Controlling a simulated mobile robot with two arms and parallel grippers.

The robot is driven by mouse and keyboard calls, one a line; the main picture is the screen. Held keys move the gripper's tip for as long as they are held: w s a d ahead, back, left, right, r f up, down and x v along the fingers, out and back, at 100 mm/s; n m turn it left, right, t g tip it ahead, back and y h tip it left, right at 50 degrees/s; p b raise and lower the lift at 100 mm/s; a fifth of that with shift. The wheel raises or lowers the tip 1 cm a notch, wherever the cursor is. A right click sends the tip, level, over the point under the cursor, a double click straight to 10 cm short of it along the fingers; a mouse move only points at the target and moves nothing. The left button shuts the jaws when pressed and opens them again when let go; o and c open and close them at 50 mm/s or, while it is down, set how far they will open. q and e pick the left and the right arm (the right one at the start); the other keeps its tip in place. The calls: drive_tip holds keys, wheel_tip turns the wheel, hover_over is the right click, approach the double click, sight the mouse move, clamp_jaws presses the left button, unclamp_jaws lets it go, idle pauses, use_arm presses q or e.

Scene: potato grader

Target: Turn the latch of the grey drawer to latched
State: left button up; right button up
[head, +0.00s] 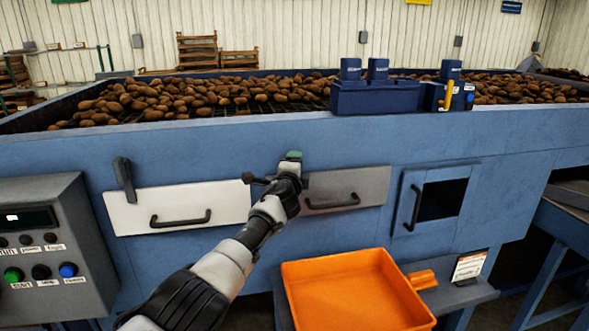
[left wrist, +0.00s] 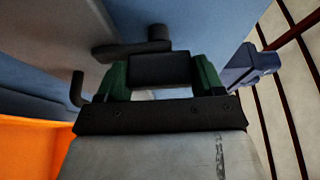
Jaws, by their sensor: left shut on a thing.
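The grey drawer (head: 372,183) is in the blue machine front, right of my left gripper, with a black bar handle (head: 332,204). It looks closed. My left gripper (head: 290,163) is at the drawer's upper left end. In the left wrist view its green fingers (left wrist: 160,76) are shut on a dark part of the black latch (left wrist: 120,51). The fingers and wrist hide most of the latch in the head view, so I cannot tell its exact angle. My right gripper is not in view.
A white drawer (head: 225,198) with its own black latch (head: 124,180) is to the left. An orange tray (head: 352,290) stands below the grey drawer. A control panel (head: 40,240) is at the far left, and a blue hatch (head: 436,200) is to the right.

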use_arm(q)
drive_tip(key=o, duration=0.9)
drive_tip(key=shift+r, duration=0.15)
drive_tip(key=o, duration=0.4)
drive_tip(key=shift+w, duration=0.1)
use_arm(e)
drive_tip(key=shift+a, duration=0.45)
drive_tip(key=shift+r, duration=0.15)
use_arm(q)
drive_tip(key=shift+s+a+p, duration=0.2)
drive_tip(key=shift+s+p, duration=0.05)
drive_tip(key=shift+s, duration=1.55)
drive_tip(key=shift+s+a+p, duration=0.25)
drive_tip(key=shift+s+p, duration=0.05)
drive_tip(key=shift+s, duration=1.5)
drive_tip(key=shift+s+a+p, duration=0.2)
drive_tip(key=shift+s+p, duration=0.05)
drive_tip(key=shift+s, duration=1.55)
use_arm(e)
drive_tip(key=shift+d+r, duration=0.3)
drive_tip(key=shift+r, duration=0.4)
